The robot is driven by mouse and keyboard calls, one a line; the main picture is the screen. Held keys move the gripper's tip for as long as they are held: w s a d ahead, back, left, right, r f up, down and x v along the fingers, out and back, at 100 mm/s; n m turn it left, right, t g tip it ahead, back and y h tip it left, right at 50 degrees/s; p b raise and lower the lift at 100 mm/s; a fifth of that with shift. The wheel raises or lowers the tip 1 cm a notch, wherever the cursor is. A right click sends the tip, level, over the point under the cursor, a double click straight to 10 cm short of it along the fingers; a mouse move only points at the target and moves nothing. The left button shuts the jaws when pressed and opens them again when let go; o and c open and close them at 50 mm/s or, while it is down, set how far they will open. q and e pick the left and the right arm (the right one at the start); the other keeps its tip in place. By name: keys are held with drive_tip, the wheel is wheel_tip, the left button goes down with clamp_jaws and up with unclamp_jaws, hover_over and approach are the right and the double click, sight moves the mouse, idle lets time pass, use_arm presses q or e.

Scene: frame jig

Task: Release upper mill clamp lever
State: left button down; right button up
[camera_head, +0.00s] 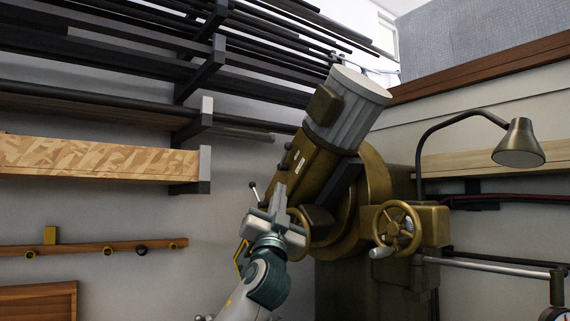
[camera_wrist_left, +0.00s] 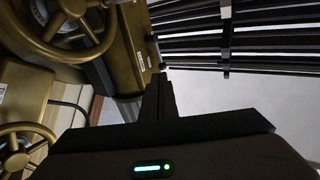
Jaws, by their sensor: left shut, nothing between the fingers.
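The mill (camera_head: 325,180) is a bronze-coloured machine with a tilted head and a ribbed grey motor (camera_head: 347,108) on top. Small dark knobs (camera_head: 284,167) sit on the left side of its head. A thin lever with a black ball end (camera_head: 253,186) sticks up at the lower left of the head. I cannot tell for sure which one is the upper clamp lever. My left gripper (camera_head: 279,190) is shut and empty, pointing up in front of the lower head. In the left wrist view its shut fingers (camera_wrist_left: 160,92) overlap the edge of the mill head (camera_wrist_left: 140,35).
A handwheel (camera_head: 397,227) and a lamp (camera_head: 519,145) are to the right of my gripper. Racks of dark bars (camera_head: 90,55) and a wood board (camera_head: 90,157) line the left wall. A peg rail (camera_head: 90,249) hangs lower left. Bare wall lies left of the mill.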

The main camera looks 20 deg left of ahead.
use_arm(q)
drive_tip(key=p, duration=0.7)
approach(286, 154)
drive_tip(key=x, duration=0.4)
drive_tip(key=shift+w+r, duration=0.1)
drive_tip(key=shift+r, duration=0.15)
drive_tip(key=shift+p+x, duration=0.75)
drive_tip(key=shift+x, duration=0.25)
drive_tip(key=shift+w+f, duration=0.1)
drive_tip(key=shift+f, duration=0.05)
